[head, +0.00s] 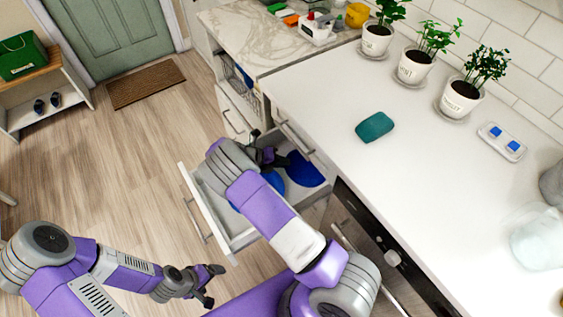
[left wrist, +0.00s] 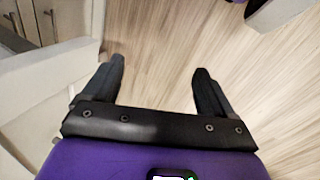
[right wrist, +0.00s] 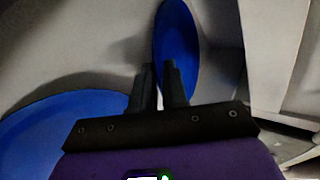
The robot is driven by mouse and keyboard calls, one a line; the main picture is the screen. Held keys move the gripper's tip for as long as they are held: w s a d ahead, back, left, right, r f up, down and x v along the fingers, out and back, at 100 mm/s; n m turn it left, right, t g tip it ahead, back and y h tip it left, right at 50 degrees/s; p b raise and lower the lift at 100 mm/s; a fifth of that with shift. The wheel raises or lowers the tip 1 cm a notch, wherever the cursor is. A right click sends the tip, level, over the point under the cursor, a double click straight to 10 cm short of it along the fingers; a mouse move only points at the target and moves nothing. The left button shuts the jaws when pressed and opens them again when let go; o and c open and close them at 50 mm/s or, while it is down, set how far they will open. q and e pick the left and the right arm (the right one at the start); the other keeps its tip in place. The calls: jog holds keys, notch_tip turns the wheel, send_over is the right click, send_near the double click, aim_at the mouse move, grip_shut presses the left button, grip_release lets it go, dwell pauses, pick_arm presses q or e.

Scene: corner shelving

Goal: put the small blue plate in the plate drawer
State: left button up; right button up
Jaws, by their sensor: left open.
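The open plate drawer (head: 222,226) is pulled out below the counter. My right gripper (head: 272,157) is down inside it. The small blue plate (head: 306,170) is by the fingertips; in the right wrist view it (right wrist: 180,45) stands steeply tilted, its lower rim between the nearly closed fingers (right wrist: 158,80). The fingers hide part of that rim. A larger blue plate (right wrist: 50,125) lies in the drawer to the left in that view; it also shows in the head view (head: 272,182). My left gripper (head: 207,283) is open and empty above the floor, outside the drawer; its spread fingers (left wrist: 158,85) show in the left wrist view.
The white counter (head: 330,100) above the drawer holds a teal object (head: 375,127), potted herbs (head: 415,65) and a tray with blue pieces (head: 502,142). The oven (head: 375,245) is beside the drawer. The wood floor (head: 130,150) to the left is mostly clear.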

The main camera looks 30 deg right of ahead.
jog(key=shift+o, duration=1.4)
jog(key=shift+r, duration=0.1)
jog(key=p+v, duration=0.3)
jog(key=v, duration=0.9)
